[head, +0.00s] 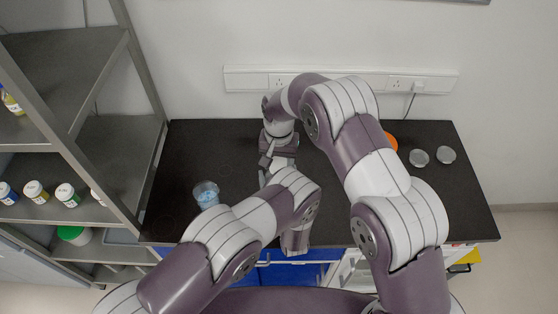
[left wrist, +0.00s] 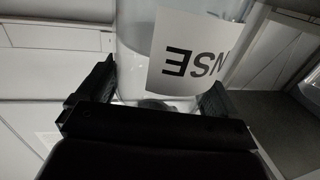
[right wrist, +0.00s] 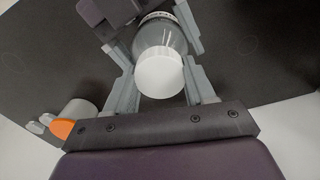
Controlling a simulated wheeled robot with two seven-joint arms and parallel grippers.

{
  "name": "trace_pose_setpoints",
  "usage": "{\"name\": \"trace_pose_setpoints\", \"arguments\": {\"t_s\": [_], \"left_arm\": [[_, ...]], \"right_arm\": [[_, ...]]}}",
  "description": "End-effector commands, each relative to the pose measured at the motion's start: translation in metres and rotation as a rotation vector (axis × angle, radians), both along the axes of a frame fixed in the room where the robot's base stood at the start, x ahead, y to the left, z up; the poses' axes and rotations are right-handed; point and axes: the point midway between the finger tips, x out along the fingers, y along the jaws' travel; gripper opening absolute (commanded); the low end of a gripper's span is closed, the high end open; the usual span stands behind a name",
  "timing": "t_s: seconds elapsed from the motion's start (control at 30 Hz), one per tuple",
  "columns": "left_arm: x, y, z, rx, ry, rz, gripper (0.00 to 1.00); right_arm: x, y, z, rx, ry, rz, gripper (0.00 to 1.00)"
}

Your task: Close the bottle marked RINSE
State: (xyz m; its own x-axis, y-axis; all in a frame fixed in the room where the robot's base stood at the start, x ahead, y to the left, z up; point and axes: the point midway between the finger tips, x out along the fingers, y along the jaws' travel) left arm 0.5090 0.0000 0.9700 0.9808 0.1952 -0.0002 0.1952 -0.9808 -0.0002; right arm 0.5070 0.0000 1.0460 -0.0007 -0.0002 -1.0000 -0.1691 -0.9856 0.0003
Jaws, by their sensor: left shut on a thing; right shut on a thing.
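The bottle marked RINSE (left wrist: 137,55) is clear, and its white label reads upside down in the left wrist view. My left gripper (left wrist: 155,102) is shut around it. In the right wrist view the bottle's rounded shoulder (right wrist: 160,36) shows behind a round white cap (right wrist: 159,75). My right gripper (right wrist: 160,88) is shut on this cap, one finger on each side. The cap lines up with the bottle's top; I cannot tell how tightly it sits. In the head view my right gripper (head: 267,166) is over the bench, and my arms hide the bottle.
A beaker with blue contents (head: 206,195) stands left on the black bench (head: 180,150). An orange-ended thing (head: 391,141) and two clear discs (head: 419,157) (head: 446,155) are at the right. A shelf rack (head: 65,45) with several small jars stands at the left.

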Motion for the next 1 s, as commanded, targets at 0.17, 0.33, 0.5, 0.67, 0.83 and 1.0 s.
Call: {"name": "trace_pose_setpoints", "arguments": {"t_s": [0.17, 0.33, 0.5, 0.67, 0.83, 1.0], "left_arm": [[0.000, 0.000, 0.000, 0.000, 0.000, 0.000, 0.08], [0.000, 0.000, 0.000, 0.000, 0.000, 0.000, 0.08], [0.000, 0.000, 0.000, 0.000, 0.000, 0.000, 0.08], [0.000, 0.000, 0.000, 0.000, 0.000, 0.000, 0.08], [0.000, 0.000, 0.000, 0.000, 0.000, 0.000, 0.08], [0.000, 0.000, 0.000, 0.000, 0.000, 0.000, 0.08]], "right_arm": [[0.001, 0.000, 0.001, 0.001, -0.002, -0.163, 0.18], [0.001, 0.000, 0.000, 0.001, -0.002, -0.161, 0.80], [0.001, 0.000, 0.000, 0.001, -0.001, -0.160, 0.80], [0.001, 0.000, 0.004, 0.001, -0.001, -0.159, 0.80], [0.001, 0.000, 0.023, 0.002, -0.002, -0.159, 0.80], [0.000, 0.000, 0.044, 0.000, -0.001, -0.158, 0.80]]}}
